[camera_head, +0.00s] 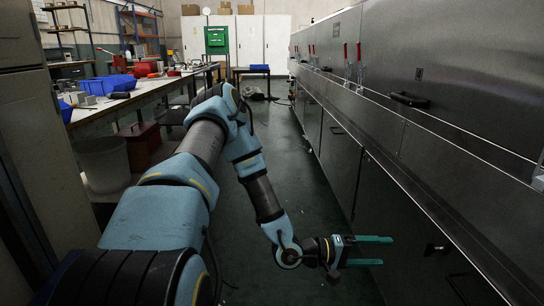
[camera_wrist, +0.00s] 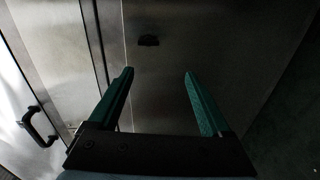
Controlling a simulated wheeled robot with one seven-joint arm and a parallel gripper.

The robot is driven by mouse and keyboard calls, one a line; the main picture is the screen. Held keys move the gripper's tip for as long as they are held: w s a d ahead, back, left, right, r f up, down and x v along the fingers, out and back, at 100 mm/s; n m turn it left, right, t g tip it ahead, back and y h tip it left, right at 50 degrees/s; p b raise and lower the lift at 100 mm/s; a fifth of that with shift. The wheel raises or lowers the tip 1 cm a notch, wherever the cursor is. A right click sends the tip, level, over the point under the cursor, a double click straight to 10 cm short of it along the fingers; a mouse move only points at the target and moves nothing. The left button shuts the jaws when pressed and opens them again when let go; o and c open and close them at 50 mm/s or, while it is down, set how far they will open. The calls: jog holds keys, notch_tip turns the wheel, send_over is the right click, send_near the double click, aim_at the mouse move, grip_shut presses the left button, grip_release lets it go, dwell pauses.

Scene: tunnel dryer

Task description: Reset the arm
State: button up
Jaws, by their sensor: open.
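My arm reaches forward over the aisle and bends down to the right. My gripper (camera_head: 376,251) points right, toward the lower panels of the steel dryer (camera_head: 385,150). Its two green fingers are spread apart and nothing is between them. In the wrist view my gripper (camera_wrist: 158,82) also shows open and empty, with a metal panel (camera_wrist: 160,50) in front of it. A small dark latch (camera_wrist: 148,40) is on that panel. I cannot tell how far the fingertips are from the panel.
A workbench (camera_head: 150,88) with blue bins (camera_head: 108,84) and tools runs along the left. A white bucket (camera_head: 103,163) stands under it. The dryer's black handle (camera_head: 409,99) sticks out on the right.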

jog(key=w+a+m+t+y, duration=0.35)
jog(key=w+a+y, duration=0.7)
jog(key=a, duration=0.55)
jog(key=a+r+n+y, duration=0.1)
jog(key=a+r+y, duration=0.25)
jog(key=a, duration=0.45)
jog(key=a+r+n+y, duration=0.15)
jog(key=a+r, duration=0.25)
jog(key=a, duration=0.4)
jog(key=s+a+r+y, duration=0.1)
jog(key=s+a+r, duration=0.5)
jog(key=s+r, duration=0.15)
notch_tip(320, 180, up, 30)
jog(key=s+g+p, duration=0.1)
jog(key=p, duration=2.9)
jog(key=shift+d+n, duration=0.15)
jog(key=shift+n, duration=0.25)
jog(key=shift+f, duration=0.15)
